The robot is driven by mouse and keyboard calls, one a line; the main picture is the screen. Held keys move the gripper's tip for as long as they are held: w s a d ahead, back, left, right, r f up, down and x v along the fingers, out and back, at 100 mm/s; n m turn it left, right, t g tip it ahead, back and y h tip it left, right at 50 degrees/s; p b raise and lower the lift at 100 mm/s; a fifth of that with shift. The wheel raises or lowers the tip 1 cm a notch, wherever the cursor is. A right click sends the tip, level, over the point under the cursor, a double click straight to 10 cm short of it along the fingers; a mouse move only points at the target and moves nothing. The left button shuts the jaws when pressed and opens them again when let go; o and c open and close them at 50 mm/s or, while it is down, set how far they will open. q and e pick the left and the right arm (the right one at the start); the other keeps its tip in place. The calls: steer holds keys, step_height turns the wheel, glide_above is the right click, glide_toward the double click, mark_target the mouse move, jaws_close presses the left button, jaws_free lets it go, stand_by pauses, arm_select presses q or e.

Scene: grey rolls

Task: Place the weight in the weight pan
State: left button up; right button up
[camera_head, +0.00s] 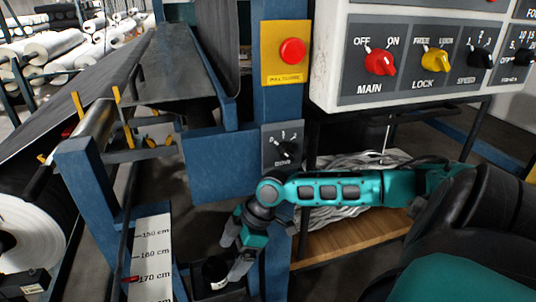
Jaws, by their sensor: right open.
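The weight (214,272) is a small dark cylinder low in the head view, left of centre. It stands upright in or over a dark, shallow tray that looks like the weight pan (207,293). Whether its base rests on the pan floor is hard to tell. My right gripper (232,256) reaches in from the right and points down. Its fingers are open, close beside the weight, and partly cover its right side. Whether a finger touches the weight is unclear. My left gripper is not in view.
A blue post (276,225) stands just right of the pan. A white centimetre scale (152,255) with a red marker stands to the left. A control box (430,60) with red and yellow knobs hangs above my arm. A wooden shelf (350,238) lies behind it.

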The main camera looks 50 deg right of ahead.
arm_select(q)
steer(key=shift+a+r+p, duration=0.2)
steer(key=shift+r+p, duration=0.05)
steer(key=shift+p, duration=0.3)
arm_select(e)
steer(key=s+d, duration=0.4)
steer(key=d, duration=0.3)
steer(key=shift+s+d, duration=0.3)
steer(key=shift+d, duration=0.05)
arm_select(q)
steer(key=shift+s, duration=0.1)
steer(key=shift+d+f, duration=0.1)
